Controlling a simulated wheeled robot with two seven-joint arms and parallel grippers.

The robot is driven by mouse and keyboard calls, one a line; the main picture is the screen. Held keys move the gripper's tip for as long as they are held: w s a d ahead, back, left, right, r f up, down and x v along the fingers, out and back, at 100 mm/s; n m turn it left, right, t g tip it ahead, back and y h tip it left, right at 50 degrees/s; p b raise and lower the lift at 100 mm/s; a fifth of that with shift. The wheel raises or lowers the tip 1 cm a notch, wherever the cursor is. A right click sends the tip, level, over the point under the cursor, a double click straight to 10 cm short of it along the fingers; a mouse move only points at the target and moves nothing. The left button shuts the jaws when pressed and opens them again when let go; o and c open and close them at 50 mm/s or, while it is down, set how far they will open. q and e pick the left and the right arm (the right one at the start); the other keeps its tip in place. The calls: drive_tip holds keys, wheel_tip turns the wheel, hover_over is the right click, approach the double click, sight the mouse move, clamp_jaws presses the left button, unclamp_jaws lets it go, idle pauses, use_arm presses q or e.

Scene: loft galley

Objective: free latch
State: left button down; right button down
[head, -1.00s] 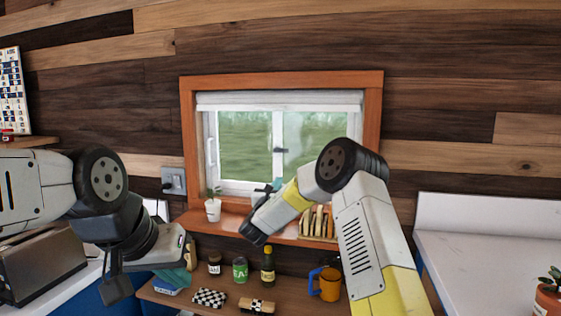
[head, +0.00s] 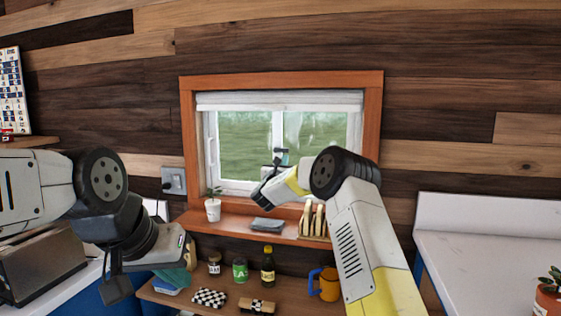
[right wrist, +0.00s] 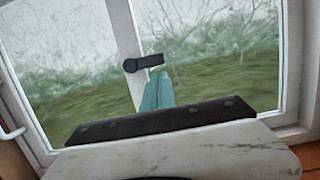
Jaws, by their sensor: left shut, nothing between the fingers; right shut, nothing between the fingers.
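The window latch is a small black handle on the window's central upright. It shows in the right wrist view (right wrist: 143,63), lying roughly level and pointing right, and as a dark bar in the head view (head: 281,150). My right gripper (head: 283,158) is in front of the window, just below the latch. In the right wrist view its teal fingertips (right wrist: 157,92) are shut and empty, below the latch's free end; I cannot tell whether they touch it. My left gripper (head: 176,277) is low at the left, over the shelf, shut and partly hidden by its own hand, far from the latch.
The sill (head: 232,224) holds a potted plant (head: 213,208), a folded grey cloth (head: 267,224) and a rack (head: 314,221). The shelf below carries jars, a bottle (head: 267,266) and an orange mug (head: 326,284). A toaster (head: 42,262) stands left; the right counter (head: 480,255) is mostly clear.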

sight(288, 150)
drive_tip(key=shift+r, duration=0.25)
drive_tip(key=shift+s+d+r+n+y, duration=0.1)
drive_tip(key=shift+d+r+n+y, duration=0.15)
drive_tip(key=shift+n, duration=0.75)
drive_tip(key=n, duration=0.2)
drive_tip(key=r+n+y, duration=0.1)
drive_tip(key=n, duration=0.1)
drive_tip(key=r+n+y, duration=0.1)
drive_tip(key=n, duration=0.1)
drive_tip(key=shift+s+d+r+n, duration=0.1)
drive_tip(key=shift+d+r+n, duration=0.1)
drive_tip(key=shift+d+n, duration=0.1)
drive_tip(key=r+n+y, duration=0.1)
drive_tip(key=n, duration=0.2)
drive_tip(key=r+n, duration=0.1)
drive_tip(key=n, duration=0.2)
drive_tip(key=a+r+n+g+y, duration=0.1)
drive_tip(key=n, duration=0.2)
drive_tip(key=shift+w+a+r+y, duration=0.1)
drive_tip(key=shift+w+y, duration=0.1)
drive_tip(key=shift+y, duration=0.15)
